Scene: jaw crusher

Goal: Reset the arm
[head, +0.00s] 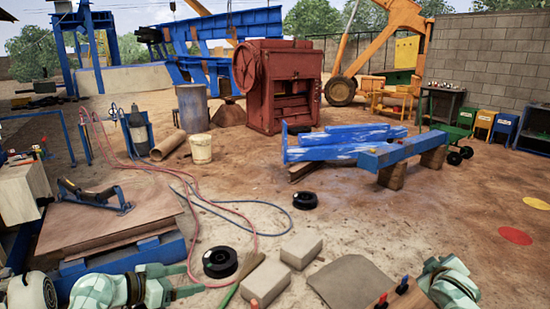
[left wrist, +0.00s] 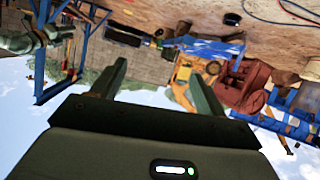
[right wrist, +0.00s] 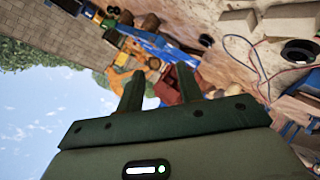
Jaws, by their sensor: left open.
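My left gripper (head: 188,281) reaches in low at the left of the head view, its fingers apart with nothing between them. In the left wrist view my left gripper (left wrist: 160,82) shows two widely spaced fingers and an upturned yard behind. My right arm (head: 447,284) shows at the bottom right of the head view; its fingertips are hard to make out there. In the right wrist view my right gripper (right wrist: 160,82) has two fingers with a narrower, empty gap. Neither gripper touches anything that I can see.
A red jaw crusher (head: 285,85) stands at the back. A blue beam (head: 408,152) rests on wooden blocks at centre right. Pale blocks (head: 302,250), a black ring (head: 220,262) and hoses (head: 215,205) lie in front. A plywood sheet (head: 110,220) is at left. Open ground lies at right.

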